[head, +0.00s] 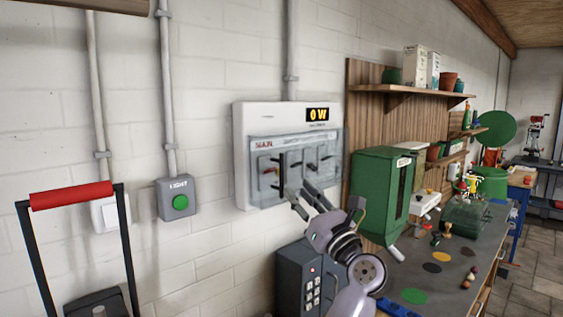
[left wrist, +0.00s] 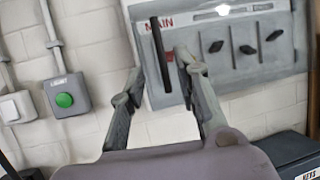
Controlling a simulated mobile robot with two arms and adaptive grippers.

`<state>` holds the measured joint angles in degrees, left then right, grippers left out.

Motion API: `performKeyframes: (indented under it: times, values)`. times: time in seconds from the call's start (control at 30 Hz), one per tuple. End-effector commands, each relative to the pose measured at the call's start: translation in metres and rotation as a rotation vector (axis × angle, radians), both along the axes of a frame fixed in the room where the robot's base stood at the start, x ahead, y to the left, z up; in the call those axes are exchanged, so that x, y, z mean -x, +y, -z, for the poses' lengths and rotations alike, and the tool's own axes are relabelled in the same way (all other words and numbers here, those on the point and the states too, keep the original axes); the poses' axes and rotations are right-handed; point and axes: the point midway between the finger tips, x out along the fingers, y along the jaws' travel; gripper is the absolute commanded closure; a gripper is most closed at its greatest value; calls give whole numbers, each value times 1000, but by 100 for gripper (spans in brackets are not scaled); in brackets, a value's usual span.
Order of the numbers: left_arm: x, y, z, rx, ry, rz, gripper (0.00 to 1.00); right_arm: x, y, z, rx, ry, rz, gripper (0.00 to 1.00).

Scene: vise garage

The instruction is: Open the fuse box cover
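The white fuse box (head: 241,150) hangs on the wall in the middle of the head view, its display reading "0 W". A clear cover (head: 293,146) lies over its switch panel and looks shut. In the left wrist view the panel (left wrist: 215,35) shows "MAIN" and several dark switches. My left gripper (head: 306,198) is just in front of the lower part of the box. In the left wrist view its fingers (left wrist: 160,76) are spread, with a dark upright bar (left wrist: 159,50) showing between them. I cannot tell whether they touch anything. My right gripper is not in view.
A grey box with a green button (head: 180,203) is on the wall to the left. A green cabinet (head: 380,190) and a workbench (head: 465,262) with small items stand right. A dark keypad box (head: 300,275) sits below. A red-handled frame (head: 70,196) is front left.

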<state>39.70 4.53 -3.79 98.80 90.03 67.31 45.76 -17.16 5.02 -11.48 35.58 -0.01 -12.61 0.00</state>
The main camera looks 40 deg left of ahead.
Motion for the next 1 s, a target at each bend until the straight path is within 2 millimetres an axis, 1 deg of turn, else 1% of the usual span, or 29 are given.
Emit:
performKeyframes:
  times: [0.03, 0.1, 0.3, 0.4, 0.6, 0.87, 1.0]
  values:
    - [-2, 11, -12, -5, 1, -4, 70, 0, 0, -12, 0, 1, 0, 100]
    - [-7, 25, -18, -6, 1, -3, 70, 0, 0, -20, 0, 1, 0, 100]
    - [-16, 58, -30, -3, 3, -4, 70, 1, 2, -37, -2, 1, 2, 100]
    - [-20, 69, -33, -3, 4, -2, 70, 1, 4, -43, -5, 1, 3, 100]
    - [-23, 79, -35, -2, 3, 0, 70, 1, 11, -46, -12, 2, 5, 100]
    - [-24, 80, -34, -2, 2, 0, 70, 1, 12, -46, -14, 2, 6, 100]
    - [-23, 80, -34, -2, 2, 0, 80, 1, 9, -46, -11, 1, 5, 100]
